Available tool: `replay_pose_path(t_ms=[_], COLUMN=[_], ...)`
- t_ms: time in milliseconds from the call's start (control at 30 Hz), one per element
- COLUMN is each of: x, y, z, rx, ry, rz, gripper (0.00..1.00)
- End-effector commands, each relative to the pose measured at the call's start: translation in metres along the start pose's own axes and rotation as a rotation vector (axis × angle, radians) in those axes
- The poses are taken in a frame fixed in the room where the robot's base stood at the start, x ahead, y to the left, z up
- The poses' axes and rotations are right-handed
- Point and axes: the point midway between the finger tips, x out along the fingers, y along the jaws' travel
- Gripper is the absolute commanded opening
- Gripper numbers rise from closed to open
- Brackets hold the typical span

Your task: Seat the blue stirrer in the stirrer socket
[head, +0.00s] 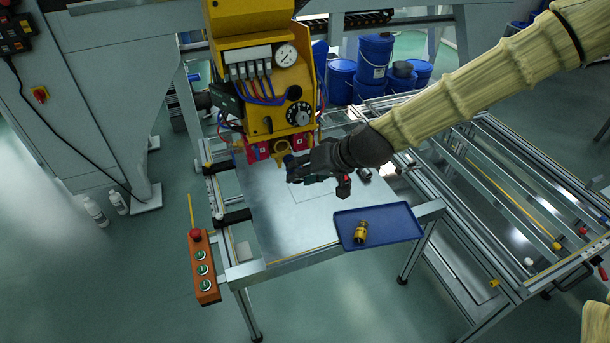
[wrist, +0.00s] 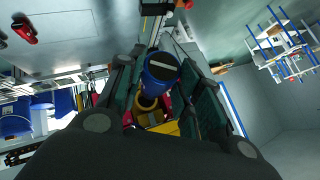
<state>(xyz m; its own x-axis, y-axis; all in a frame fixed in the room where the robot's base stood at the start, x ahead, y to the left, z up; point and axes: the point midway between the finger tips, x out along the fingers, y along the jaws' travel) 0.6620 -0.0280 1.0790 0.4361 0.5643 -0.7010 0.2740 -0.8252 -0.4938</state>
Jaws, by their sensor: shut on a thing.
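My gripper (head: 291,169) is in front of the yellow panel machine, at its lower edge. In the wrist view my gripper (wrist: 163,85) is shut on the blue stirrer (wrist: 160,68), a blue cylinder with a dark end. In the head view the dark fingers mostly hide the stirrer. A yellow ring (head: 281,147), which looks like the stirrer socket, stands out from the machine's lower front. It also shows in the wrist view (wrist: 147,103), close by the stirrer. I cannot tell whether the stirrer touches the ring or is inside it.
The yellow machine (head: 230,18) carries a gauge, a dial, hoses and red blocks (head: 301,142). A blue tray (head: 398,222) with a yellow-brass fitting (head: 361,232) lies at the table's front right. An orange button box (head: 203,268) is at the left. The metal tabletop (head: 275,215) is largely clear.

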Motion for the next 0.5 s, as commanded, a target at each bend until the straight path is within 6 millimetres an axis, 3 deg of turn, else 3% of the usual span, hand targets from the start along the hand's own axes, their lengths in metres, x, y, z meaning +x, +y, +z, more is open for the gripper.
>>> replay_pose_path(t_ms=[500], x=[0.02], y=[0.0], z=[-0.028], rx=[0.0], ry=[0.0], rz=[0.0], gripper=[0.07])
